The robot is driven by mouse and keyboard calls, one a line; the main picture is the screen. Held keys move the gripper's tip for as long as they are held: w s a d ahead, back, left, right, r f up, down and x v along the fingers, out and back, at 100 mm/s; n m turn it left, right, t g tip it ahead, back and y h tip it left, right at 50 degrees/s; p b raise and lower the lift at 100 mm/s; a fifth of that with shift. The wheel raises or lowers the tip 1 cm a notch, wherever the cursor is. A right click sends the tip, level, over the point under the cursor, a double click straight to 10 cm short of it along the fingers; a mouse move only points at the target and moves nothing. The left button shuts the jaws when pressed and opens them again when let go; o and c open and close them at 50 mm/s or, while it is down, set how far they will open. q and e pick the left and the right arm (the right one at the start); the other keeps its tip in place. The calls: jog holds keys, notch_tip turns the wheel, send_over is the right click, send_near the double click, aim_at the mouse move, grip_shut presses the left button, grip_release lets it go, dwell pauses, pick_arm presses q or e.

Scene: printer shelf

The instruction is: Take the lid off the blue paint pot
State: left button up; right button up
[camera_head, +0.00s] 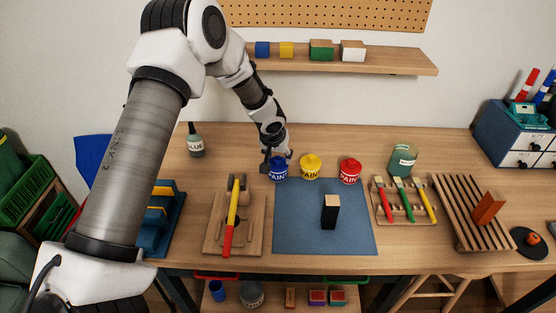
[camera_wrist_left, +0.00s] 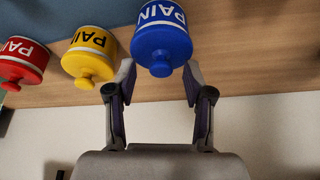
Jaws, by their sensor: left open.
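The blue paint pot (camera_head: 279,172) stands on the table at the back edge of the blue mat (camera_head: 300,215). It has a white "PAINT" label and a blue lid with a round knob. In the left wrist view the blue pot (camera_wrist_left: 160,35) appears upside down, its lid knob (camera_wrist_left: 161,69) between the fingertips. My left gripper (camera_head: 277,158) is at the pot's lid in the head view. In the wrist view the gripper (camera_wrist_left: 158,85) is open, with a gap between each finger and the knob. My right gripper is not in view.
Yellow (camera_head: 311,167) and red (camera_head: 350,171) paint pots stand close to the right of the blue one. A dark upright block (camera_head: 330,212) stands on the mat. A glue bottle (camera_head: 195,140) stands to the left. A shelf (camera_head: 350,61) with coloured blocks is on the wall above.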

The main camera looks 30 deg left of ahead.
pick_arm(q)
jog(key=shift+w+a+f, duration=0.1)
jog(key=shift+f, duration=0.1)
jog(key=shift+r, duration=0.1)
jog(key=c, duration=0.9)
jog(key=shift+o, duration=0.2)
